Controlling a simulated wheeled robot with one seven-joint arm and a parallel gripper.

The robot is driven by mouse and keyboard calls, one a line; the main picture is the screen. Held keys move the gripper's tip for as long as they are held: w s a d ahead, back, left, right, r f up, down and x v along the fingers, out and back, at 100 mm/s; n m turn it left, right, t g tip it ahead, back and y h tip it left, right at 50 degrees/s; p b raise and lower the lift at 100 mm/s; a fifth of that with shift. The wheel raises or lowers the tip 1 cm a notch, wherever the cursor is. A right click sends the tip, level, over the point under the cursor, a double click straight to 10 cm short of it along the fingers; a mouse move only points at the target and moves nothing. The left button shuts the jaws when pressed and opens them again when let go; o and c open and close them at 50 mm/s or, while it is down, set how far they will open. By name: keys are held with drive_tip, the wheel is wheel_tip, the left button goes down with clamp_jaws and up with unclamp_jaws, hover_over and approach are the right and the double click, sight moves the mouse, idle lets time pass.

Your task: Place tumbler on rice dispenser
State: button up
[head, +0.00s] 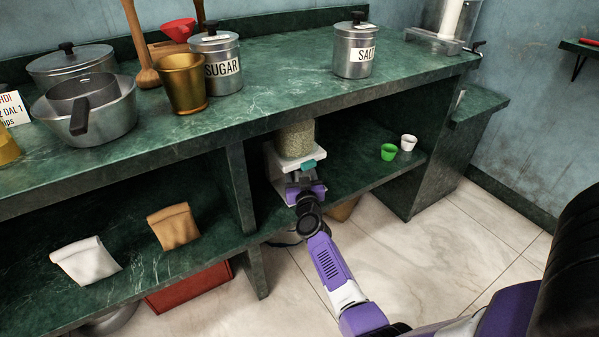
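The rice dispenser (296,139) stands on the lower shelf under the counter. It has a clear grain-filled container on top and a pale body below, with a teal part (313,165) at its front right. My gripper (301,178) is right in front of the dispenser's lower part and overlaps it in the picture. Its fingertips are too small and covered to tell whether they are open or hold anything. I cannot tell which thing is the tumbler. A green cup (388,152) and a white cup (408,143) stand on the shelf to the right.
The counter (290,75) above overhangs the shelf. It holds a brass cup (183,84), a sugar canister (222,62), a salt canister (354,50) and pots (104,118). A shelf divider (240,187) stands left of the dispenser. Shelf room is free between dispenser and cups.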

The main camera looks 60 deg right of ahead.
drive_tip(key=shift+f, duration=0.15)
drive_tip(key=o, duration=1.4)
